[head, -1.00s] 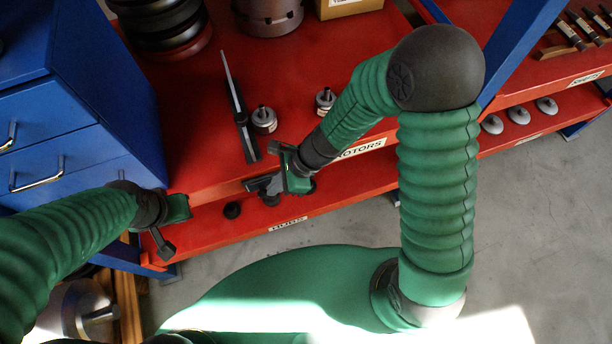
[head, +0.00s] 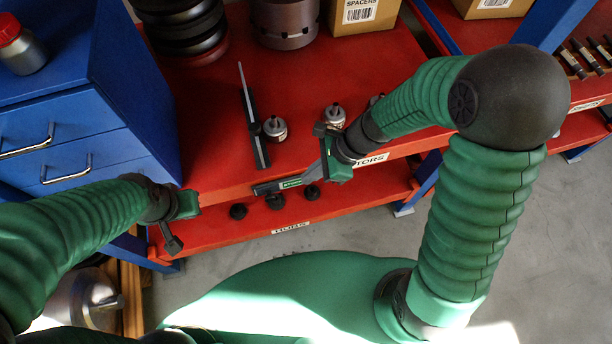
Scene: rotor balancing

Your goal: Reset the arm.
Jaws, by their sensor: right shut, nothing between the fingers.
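My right gripper (head: 327,160) is at the front edge of the red table (head: 205,125), beside the rotors label. It is shut and empty. A dark and green strip (head: 282,185) shows just left of it; I cannot tell whether it touches my gripper. My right arm bends at a dark elbow at the upper right. My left gripper (head: 182,212) is at the left end of the red table, by the blue drawers; its jaw opening is not clear.
Two rotors (head: 275,128) (head: 334,115) and a thin upright-like black bar (head: 254,118) are on the table near my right gripper. The blue drawer cabinet (head: 125,110) stands left. Boxes (head: 362,14) are at the back. Grey floor is clear at right.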

